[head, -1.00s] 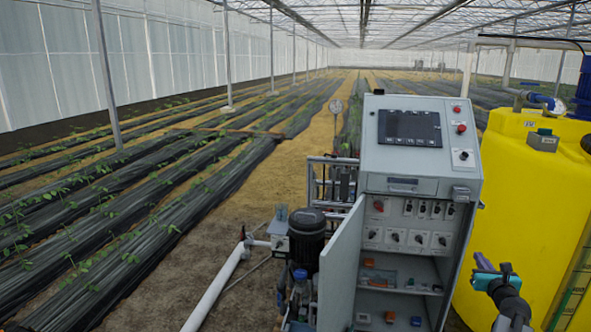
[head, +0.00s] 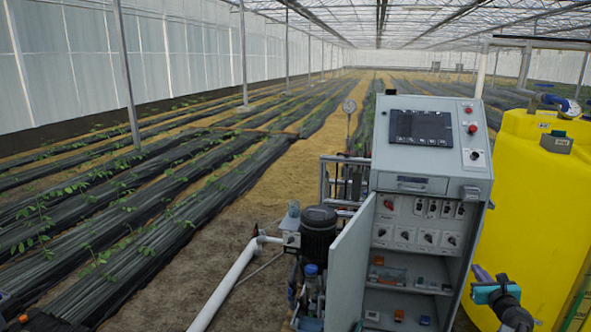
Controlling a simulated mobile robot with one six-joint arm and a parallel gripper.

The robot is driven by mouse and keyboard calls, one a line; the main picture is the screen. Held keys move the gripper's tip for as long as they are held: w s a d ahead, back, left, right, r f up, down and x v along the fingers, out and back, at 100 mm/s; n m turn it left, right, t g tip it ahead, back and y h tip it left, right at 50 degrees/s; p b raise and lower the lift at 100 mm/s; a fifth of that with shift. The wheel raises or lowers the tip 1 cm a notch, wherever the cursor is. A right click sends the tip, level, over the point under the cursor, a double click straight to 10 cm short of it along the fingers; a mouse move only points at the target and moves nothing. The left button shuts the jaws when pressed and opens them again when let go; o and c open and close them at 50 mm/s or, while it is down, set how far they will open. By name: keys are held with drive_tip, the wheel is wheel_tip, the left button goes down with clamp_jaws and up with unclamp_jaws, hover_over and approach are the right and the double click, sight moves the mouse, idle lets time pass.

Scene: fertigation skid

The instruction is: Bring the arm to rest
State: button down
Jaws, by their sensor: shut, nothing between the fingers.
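A grey control cabinet (head: 424,183) stands right of centre, its door (head: 350,265) open, with small parts on its shelves. A yellow tank (head: 530,205) is at right. A dark pump (head: 318,232) and white pipe (head: 225,286) stand left of the cabinet. Bare soil lies further left.

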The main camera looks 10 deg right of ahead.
drive_tip(key=w+a+f+n+g+y, duration=0.1)
drive_tip(key=w+a+f+n+y, duration=0.4)
drive_tip(key=a+f, duration=0.55)
drive_tip(key=s+a+f+n+g+y, duration=0.1)
drive_tip(key=a+f+n+g+y, duration=0.1)
drive_tip(key=a+f+n, duration=0.65)
drive_tip(key=s+a+f+n+g+y, duration=0.1)
drive_tip(key=s+a+f+g, duration=0.3)
drive_tip(key=a, duration=0.9)
drive_tip(key=w+a+f+n+g+y, duration=0.1)
drive_tip(key=a+f+n+y, duration=0.1)
drive_tip(key=a+f+n, duration=0.65)
drive_tip(key=s+a+f+n+g, duration=0.3)
drive_tip(key=s+a+f+g, duration=0.15)
drive_tip(key=s+a, duration=0.35)
drive_tip(key=s+a+f+n+g, duration=0.3)
drive_tip(key=s+a+f, duration=0.2)
drive_tip(key=s+a, duration=0.25)
drive_tip(key=s+a+f+n+g+h, duration=0.1)
drive_tip(key=s+f+n+g+h, duration=0.1)
drive_tip(key=s+n, duration=0.3)
drive_tip(key=s+a+f+n+g+h, duration=0.2)
drive_tip(key=s+n, duration=0.3)
drive_tip(key=s, duration=0.8)
drive_tip(key=shift+s+a+g, duration=0.15)
drive_tip(key=shift+g, duration=0.5)
